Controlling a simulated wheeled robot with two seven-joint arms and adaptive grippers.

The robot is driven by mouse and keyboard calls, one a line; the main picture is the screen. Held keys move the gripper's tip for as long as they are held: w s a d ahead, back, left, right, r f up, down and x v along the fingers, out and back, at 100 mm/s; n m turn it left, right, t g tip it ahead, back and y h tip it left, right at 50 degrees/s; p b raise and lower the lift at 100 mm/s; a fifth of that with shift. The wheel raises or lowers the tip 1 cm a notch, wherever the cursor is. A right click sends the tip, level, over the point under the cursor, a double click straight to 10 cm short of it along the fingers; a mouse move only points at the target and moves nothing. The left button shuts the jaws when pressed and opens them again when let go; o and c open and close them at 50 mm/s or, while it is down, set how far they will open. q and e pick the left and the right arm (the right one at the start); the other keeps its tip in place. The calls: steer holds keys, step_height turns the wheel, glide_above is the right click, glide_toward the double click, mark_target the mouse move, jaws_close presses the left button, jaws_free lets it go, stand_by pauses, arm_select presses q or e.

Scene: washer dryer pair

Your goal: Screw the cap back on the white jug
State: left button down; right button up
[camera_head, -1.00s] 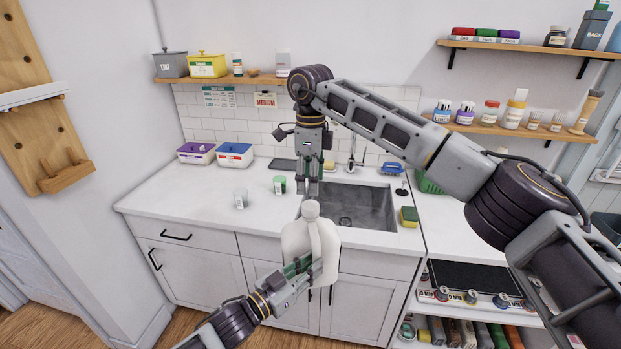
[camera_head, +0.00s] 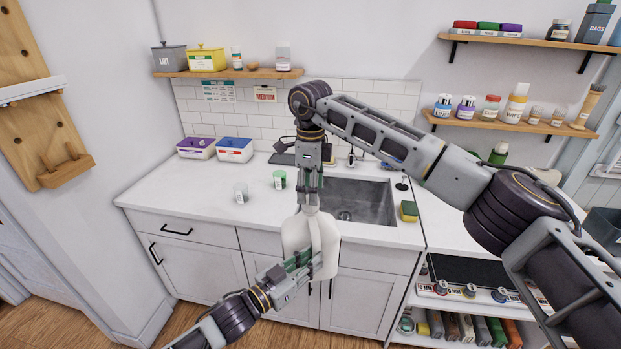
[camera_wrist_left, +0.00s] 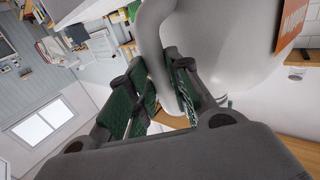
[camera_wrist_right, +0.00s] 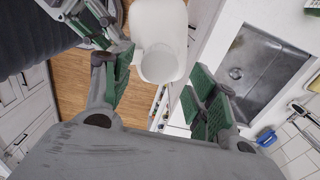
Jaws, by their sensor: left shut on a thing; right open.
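The white jug (camera_head: 297,236) is upright in front of the counter edge, off any surface. My left gripper (camera_head: 308,262) is shut on its handle, which shows between the pads in the left wrist view (camera_wrist_left: 153,50). An orange label is on the jug's side in that view. My right gripper (camera_head: 309,204) points down over the jug's top, its fingers open and apart. In the right wrist view a pale round top (camera_wrist_right: 159,64), seemingly the cap on the neck, lies between the open fingers. I cannot tell whether it is screwed down.
The counter (camera_head: 190,195) behind has a sink (camera_head: 365,205), a clear cup (camera_head: 241,193), a green-topped cup (camera_head: 280,180) and a sponge (camera_head: 408,211). Two tubs (camera_head: 235,150) stand at the back left. The left part of the counter is mostly clear.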

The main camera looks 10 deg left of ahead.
steer(key=shift+f, duration=1.75)
steer(key=c, duration=1.1)
steer(key=o, duration=1.2)
steer(key=shift+o, duration=0.2)
steer(key=shift+r, duration=0.15)
step_height(320, 180, up, 12)
steer(key=shift+w+f, duration=0.15)
steer(key=shift+f, duration=0.1)
